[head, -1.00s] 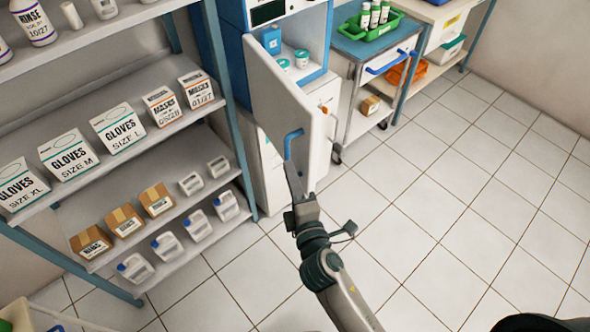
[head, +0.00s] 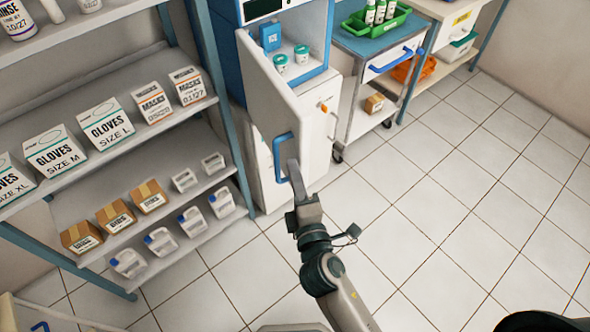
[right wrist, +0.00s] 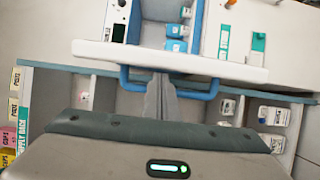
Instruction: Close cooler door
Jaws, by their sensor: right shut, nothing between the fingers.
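The cooler (head: 308,95) stands at the upper middle of the head view, with a blue-edged upper compartment. Its white door (head: 272,88) is swung open toward the left, so the inside shows. A blue handle (head: 283,158) is on the door's outer face. My right gripper (head: 294,170) is shut and empty, its fingertips at the handle's right side; contact cannot be told. In the right wrist view the shut fingers (right wrist: 161,95) overlap the middle of the blue handle (right wrist: 200,92), with the door's edge (right wrist: 180,58) beyond. My left gripper is not in view.
A shelf rack (head: 222,120) with glove and mask boxes stands close on the left. Inside the cooler are a blue box (head: 270,37) and teal-lidded jars (head: 301,53). A steel cart (head: 365,75) stands right of the cooler. The tiled floor (head: 430,200) at right is clear.

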